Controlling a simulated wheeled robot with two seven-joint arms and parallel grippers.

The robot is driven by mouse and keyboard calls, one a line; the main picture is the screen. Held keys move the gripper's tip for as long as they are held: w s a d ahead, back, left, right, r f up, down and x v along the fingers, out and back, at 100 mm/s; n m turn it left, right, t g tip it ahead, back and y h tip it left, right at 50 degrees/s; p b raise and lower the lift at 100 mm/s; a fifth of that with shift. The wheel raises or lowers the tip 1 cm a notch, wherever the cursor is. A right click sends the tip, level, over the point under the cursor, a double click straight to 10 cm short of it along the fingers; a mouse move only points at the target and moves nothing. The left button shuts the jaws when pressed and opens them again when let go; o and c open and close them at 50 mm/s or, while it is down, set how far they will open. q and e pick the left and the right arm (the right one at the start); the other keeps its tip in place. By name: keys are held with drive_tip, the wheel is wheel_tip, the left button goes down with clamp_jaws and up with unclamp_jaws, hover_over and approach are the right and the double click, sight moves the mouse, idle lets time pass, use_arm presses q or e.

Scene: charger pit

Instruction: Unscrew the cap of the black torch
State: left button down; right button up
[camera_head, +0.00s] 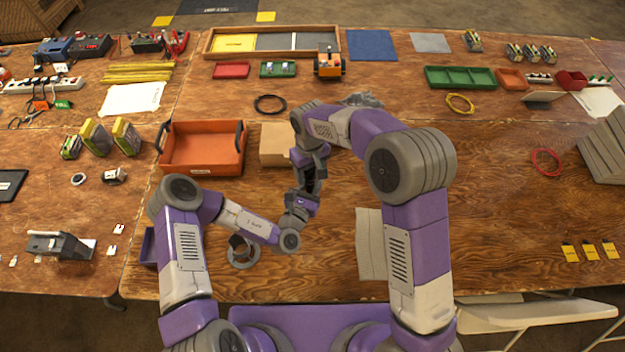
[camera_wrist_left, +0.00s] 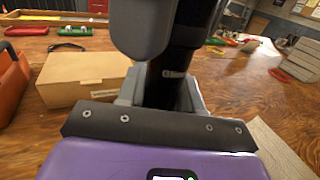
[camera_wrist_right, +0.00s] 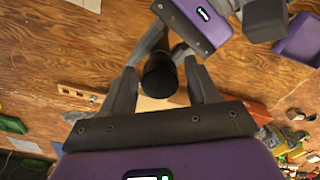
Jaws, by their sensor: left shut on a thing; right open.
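The black torch (camera_wrist_left: 176,78) stands roughly upright in the left wrist view, clasped between the fingers of my left gripper (camera_wrist_left: 162,92). In the head view it is a small dark shape (camera_head: 312,185) between my two grippers, held above the table. My right gripper (camera_head: 311,168) comes down from above. In the right wrist view the torch's round black end (camera_wrist_right: 160,78) shows between the spread fingers of my right gripper (camera_wrist_right: 163,82). I cannot tell whether either finger touches it. The seam of the cap cannot be made out.
A cardboard box (camera_head: 275,146) stands just behind the grippers, with an orange crate (camera_head: 203,151) left of it. A grey ring-shaped stand (camera_head: 242,254) is near the front. A pale sheet (camera_head: 370,243) lies to the right. The table's right middle is mostly clear.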

drive_tip(key=m, duration=0.5)
drive_tip(key=shift+m, duration=0.3)
drive_tip(key=m, duration=0.5)
drive_tip(key=shift+m, duration=0.4)
drive_tip(key=c, duration=1)
drive_tip(key=n, duration=0.4)
drive_tip(key=shift+n, duration=1)
